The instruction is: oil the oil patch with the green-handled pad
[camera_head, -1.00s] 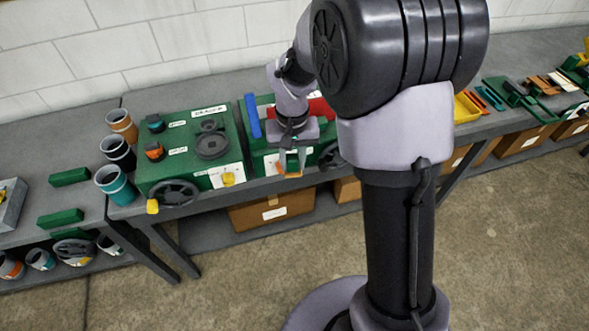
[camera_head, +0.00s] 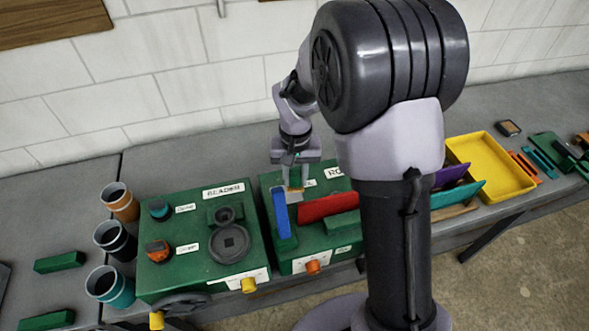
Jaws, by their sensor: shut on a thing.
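My gripper (camera_head: 296,178) is shut on the green-handled pad (camera_head: 295,181). The green handle shows between the fingers, with a pale pad face below it. The gripper points down over the back left part of the right green machine (camera_head: 303,262), close to the blue plate (camera_head: 282,214). I cannot tell whether the pad touches anything. I cannot make out the oil patch; part of the right machine is hidden behind my arm.
The left green machine (camera_head: 178,257), labelled BEADER, carries knobs and a dark disc. A red plate (camera_head: 327,206) stands right of the blue one. Orange, black and teal cups (camera_head: 110,288) stand at left. A yellow tray (camera_head: 497,150) lies at right. The wall is close behind.

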